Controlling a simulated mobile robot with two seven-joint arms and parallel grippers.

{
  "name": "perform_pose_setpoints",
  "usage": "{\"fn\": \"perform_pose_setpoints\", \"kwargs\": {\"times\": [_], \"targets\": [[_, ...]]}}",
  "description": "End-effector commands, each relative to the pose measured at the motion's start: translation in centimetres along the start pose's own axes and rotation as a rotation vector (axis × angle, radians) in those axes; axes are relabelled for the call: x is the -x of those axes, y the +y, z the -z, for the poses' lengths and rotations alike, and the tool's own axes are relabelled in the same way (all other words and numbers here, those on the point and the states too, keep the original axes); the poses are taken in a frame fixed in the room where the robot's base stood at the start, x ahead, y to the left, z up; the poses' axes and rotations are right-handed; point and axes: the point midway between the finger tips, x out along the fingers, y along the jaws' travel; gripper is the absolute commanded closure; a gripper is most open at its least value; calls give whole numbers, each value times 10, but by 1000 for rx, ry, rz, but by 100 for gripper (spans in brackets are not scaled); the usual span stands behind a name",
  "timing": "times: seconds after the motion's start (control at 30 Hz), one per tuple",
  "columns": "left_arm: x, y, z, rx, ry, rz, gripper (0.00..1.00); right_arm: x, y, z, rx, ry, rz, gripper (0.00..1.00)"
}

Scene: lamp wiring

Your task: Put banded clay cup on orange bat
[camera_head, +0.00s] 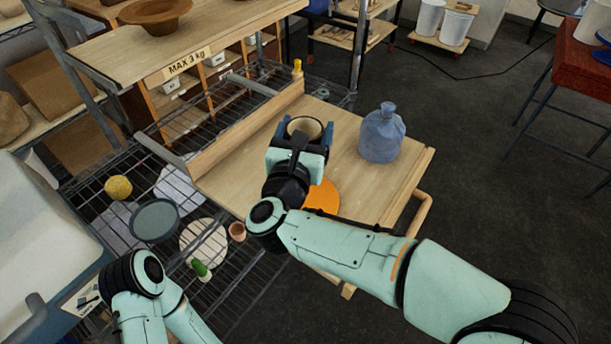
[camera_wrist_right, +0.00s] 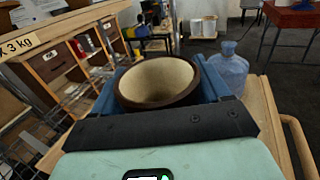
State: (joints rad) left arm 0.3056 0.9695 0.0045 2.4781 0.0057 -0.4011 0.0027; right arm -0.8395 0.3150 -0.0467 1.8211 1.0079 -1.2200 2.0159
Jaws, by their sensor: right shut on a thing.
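The banded clay cup (camera_head: 304,126) has a dark brown rim and a cream inside; it also shows in the right wrist view (camera_wrist_right: 158,82). My right gripper (camera_head: 301,136) is shut on it, with one blue finger on each side, and the cup's mouth faces up. Its outer bands and base are hidden. The gripper is over the wooden board, and I cannot tell how high the cup is. The orange bat (camera_head: 324,197) lies on the board, nearer me than the cup, partly covered by my right gripper and wrist. My left arm shows at lower left, its gripper out of view.
A blue jug (camera_head: 382,133) stands on the board right of the cup. A wooden ledge (camera_head: 240,133) edges the board's left side. The wire rack (camera_head: 150,174) holds a yellow ball (camera_head: 118,187), discs and a small terracotta pot (camera_head: 237,231). Bare board lies between bat and jug.

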Motion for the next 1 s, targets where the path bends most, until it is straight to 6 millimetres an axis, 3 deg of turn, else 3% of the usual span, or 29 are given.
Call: {"fn": "perform_pose_setpoints", "kwargs": {"times": [0.1,0.3,0.47,0.73,1.0], "targets": [[-2,0,2,-1,5,-1,57,0,0,34,6,1,-1,64],[-4,0,3,-1,9,-2,57,0,0,73,2,0,0,64],[-4,0,3,-2,9,-2,57,0,0,85,-1,-2,0,64],[-6,0,4,-2,11,-3,57,0,0,122,0,-1,0,64],[-6,0,4,-2,12,-3,57,0,0,125,-3,-3,1,64]]}}
